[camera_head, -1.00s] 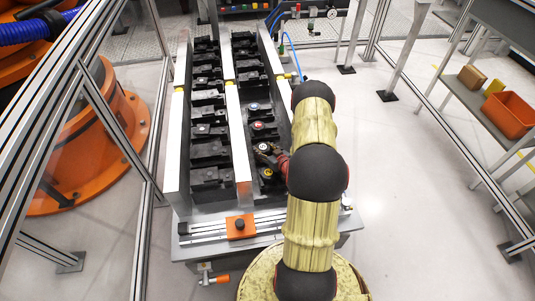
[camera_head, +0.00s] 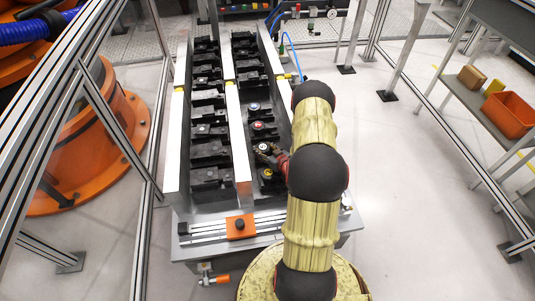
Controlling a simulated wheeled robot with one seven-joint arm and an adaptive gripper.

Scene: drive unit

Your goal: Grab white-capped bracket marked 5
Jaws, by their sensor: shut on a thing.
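The white-capped bracket (camera_head: 263,147) is a dark part with a pale round cap, in the right-hand channel of the fixture. The mark on its cap is too small to read. My gripper (camera_head: 265,153) reaches in from the right and is shut on this bracket. The fingers and the arm cover part of it, and I cannot tell whether it is clear of the channel floor.
A yellow-capped bracket (camera_head: 267,174) lies just in front. A red-ringed one (camera_head: 258,126) and a blue-ringed one (camera_head: 254,106) lie behind. Metal rails (camera_head: 237,135) wall the channel. Several black brackets (camera_head: 209,150) fill the left channel.

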